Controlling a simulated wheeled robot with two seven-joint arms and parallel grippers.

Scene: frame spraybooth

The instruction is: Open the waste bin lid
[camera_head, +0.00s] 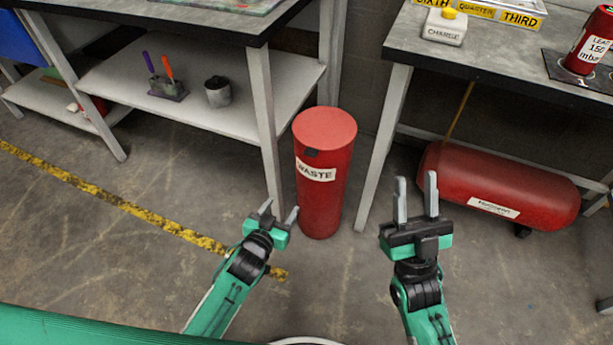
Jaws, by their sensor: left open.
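The waste bin (320,205) is a tall red cylinder with a white "WASTE" label, upright on the floor between two workbenches. Its lid (325,128) is a flat, lighter red disc and lies shut on top. A small dark tab (311,153) shows at the front just below the lid. My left gripper (280,210) is open and empty, in front of the bin and lower left of it in the picture. My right gripper (416,190) has its two fingers apart and empty, to the right of the bin. Neither gripper appears to hold the lid.
A left bench leg (266,130) and a right bench leg (384,150) stand close on either side of the bin. A red tank (480,187) lies under the right bench. A lower shelf (200,120) holds a pot (218,91). The floor in front is clear.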

